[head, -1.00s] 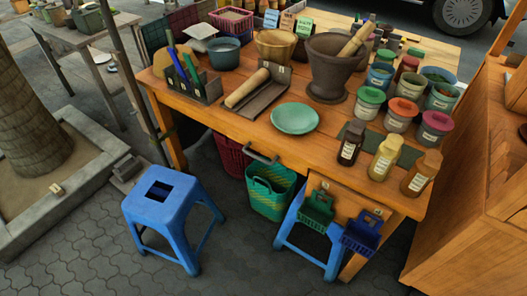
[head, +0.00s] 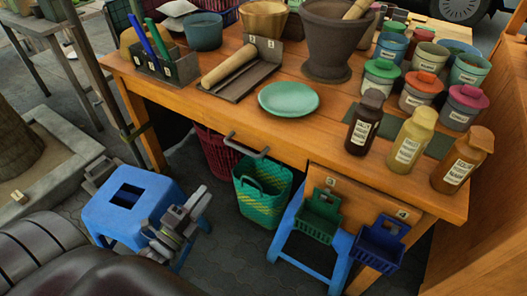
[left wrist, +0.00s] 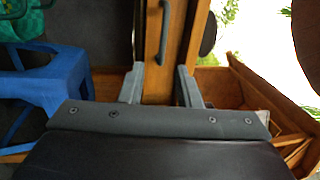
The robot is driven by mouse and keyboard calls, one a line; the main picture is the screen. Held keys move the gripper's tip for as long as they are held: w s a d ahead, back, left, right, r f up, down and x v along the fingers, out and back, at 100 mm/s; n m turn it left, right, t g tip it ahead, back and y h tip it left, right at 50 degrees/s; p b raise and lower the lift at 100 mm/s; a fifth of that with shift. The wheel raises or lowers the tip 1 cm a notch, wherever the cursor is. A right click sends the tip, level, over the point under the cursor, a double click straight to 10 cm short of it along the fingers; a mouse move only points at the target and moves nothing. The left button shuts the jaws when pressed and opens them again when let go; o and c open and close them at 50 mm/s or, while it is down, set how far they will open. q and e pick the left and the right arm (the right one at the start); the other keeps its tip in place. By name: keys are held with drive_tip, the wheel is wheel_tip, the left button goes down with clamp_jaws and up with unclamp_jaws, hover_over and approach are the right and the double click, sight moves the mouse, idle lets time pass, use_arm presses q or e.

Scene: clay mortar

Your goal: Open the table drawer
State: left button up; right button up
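The wooden table (head: 228,103) stands in front of me. Its drawer front (head: 283,152) looks flush with the table edge, so the drawer appears closed. A dark bar handle (head: 246,147) sits on it, and the handle also shows in the left wrist view (left wrist: 168,32), ahead of the fingers. My left gripper (head: 183,217) is open and empty, in front of the table, to the left of and nearer than the handle, not touching it. In the left wrist view my left gripper (left wrist: 159,68) has its two fingers spread apart. My right gripper is not in view.
A blue stool (head: 105,212) stands behind my left gripper. A green basket (head: 262,195) and a red basket (head: 215,150) are below the drawer. Small green (head: 318,217) and blue (head: 379,246) baskets hang at the right. Bottles and pots crowd the tabletop.

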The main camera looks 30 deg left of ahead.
use_arm(q)
drive_tip(key=b, duration=0.2)
approach(240, 147)
drive_tip(key=w, duration=0.6)
drive_tip(key=w+r, duration=0.1)
drive_tip(key=w, duration=0.2)
drive_tip(key=shift+w+d, duration=0.4)
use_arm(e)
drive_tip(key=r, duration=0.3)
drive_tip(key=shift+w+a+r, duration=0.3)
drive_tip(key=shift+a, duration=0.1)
use_arm(q)
clamp_jaws()
